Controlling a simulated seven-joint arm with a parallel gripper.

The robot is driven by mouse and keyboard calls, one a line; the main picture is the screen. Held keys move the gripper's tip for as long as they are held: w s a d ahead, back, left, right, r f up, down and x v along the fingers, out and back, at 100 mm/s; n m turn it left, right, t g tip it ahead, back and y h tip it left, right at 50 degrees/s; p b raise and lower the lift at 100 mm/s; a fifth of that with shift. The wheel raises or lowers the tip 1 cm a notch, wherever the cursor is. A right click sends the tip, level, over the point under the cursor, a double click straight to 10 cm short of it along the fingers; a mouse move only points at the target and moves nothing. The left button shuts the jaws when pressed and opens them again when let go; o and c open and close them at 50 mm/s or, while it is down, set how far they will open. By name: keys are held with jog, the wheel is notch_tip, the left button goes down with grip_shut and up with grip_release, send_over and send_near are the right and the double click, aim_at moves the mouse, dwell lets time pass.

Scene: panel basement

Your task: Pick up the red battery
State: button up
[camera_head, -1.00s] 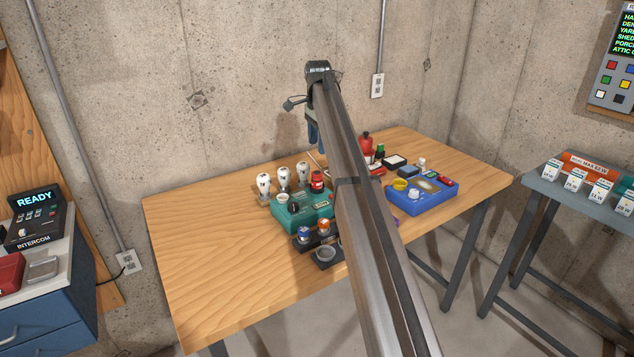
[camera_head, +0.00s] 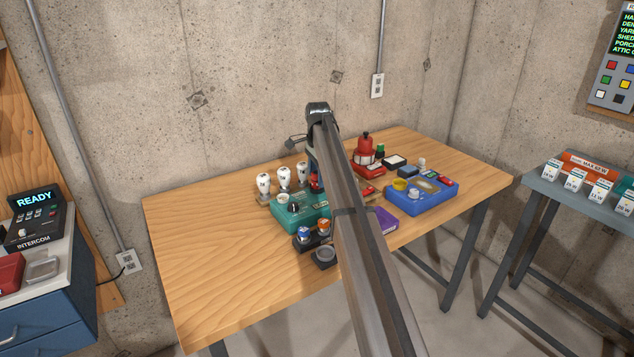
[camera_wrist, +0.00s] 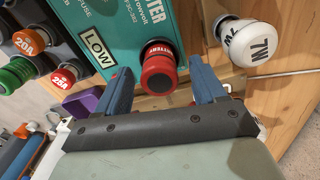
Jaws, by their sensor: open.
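The red battery (camera_wrist: 159,72) stands in the teal tester box (camera_wrist: 110,32), near its corner, with "BATTERY" lettered on its side. In the wrist view my gripper (camera_wrist: 165,85) is open, with one blue finger on each side of the battery and apart from it. In the head view the battery (camera_head: 315,183) is a small red patch at the right end of the tester (camera_head: 285,210), partly hidden by my arm. My gripper is mostly hidden there behind the arm.
White bulbs (camera_head: 285,177) stand behind the tester; one bulb (camera_wrist: 250,42) is close to my right finger in the wrist view. A fuse holder (camera_head: 318,240) sits in front. A blue tray (camera_head: 430,203) and purple box (camera_head: 384,220) lie to the right. The table's left side is clear.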

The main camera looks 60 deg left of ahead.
jog(key=shift+f, duration=0.45)
jog(key=shift+c, duration=0.3)
grip_shut()
jog(key=shift+r, duration=0.1)
notch_tip(320, 180, up, 10)
jog(key=shift+f, duration=0.1)
dwell(0.4)
